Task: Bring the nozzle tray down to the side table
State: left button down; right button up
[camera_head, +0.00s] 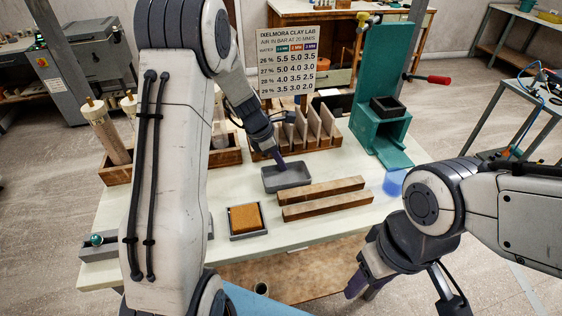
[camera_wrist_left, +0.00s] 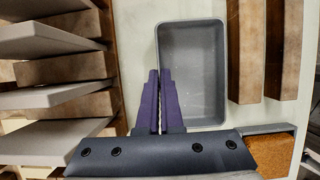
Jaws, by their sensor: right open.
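The nozzle tray appears to be the shallow grey tray (camera_head: 287,178) on the pale worktable; it looks empty and also shows in the left wrist view (camera_wrist_left: 190,70). My left gripper (camera_head: 281,163) points down at the tray's far rim. In the left wrist view its purple fingers (camera_wrist_left: 160,98) are close together, one on each side of the tray wall, and look shut on it. My right gripper (camera_head: 398,298) is open and empty, off the front right of the worktable. A grey metal stand (camera_head: 484,97) at the right may be the side table.
Two wooden bars (camera_head: 320,198) lie just in front of the tray. A rack of grey slabs (camera_head: 310,130) stands behind it. A sponge in a dish (camera_head: 245,219) is front left. A teal press (camera_head: 385,90) stands at the right. Cables (camera_head: 530,100) hang over the metal stand.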

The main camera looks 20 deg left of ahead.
pick_arm(q)
jog(key=c, duration=1.1)
grip_release()
jog(key=v, duration=1.2)
jog(key=s+d+r+m+g, duration=0.2)
jog(key=s+d+m, duration=0.8)
jog(key=d+m, duration=0.4)
jog(key=shift+s+d+f+m+y+p, duration=0.1)
jog(key=shift+s+d+f+m+y, duration=0.6)
jog(key=shift+s+m, duration=2.4)
jog(key=shift+s+d+r+m+y+p, duration=0.15)
jog(key=shift+s+d+m, duration=1.1)
jog(key=shift+s+m, duration=1.8)
jog(key=shift+s+d+f+m+y+p, duration=0.1)
jog(key=shift+s+d+f+m+y, duration=0.6)
jog(key=shift+s+m, duration=2.35)
jog(key=shift+d+r+h, duration=0.25)
jog(key=shift+r, duration=0.05)
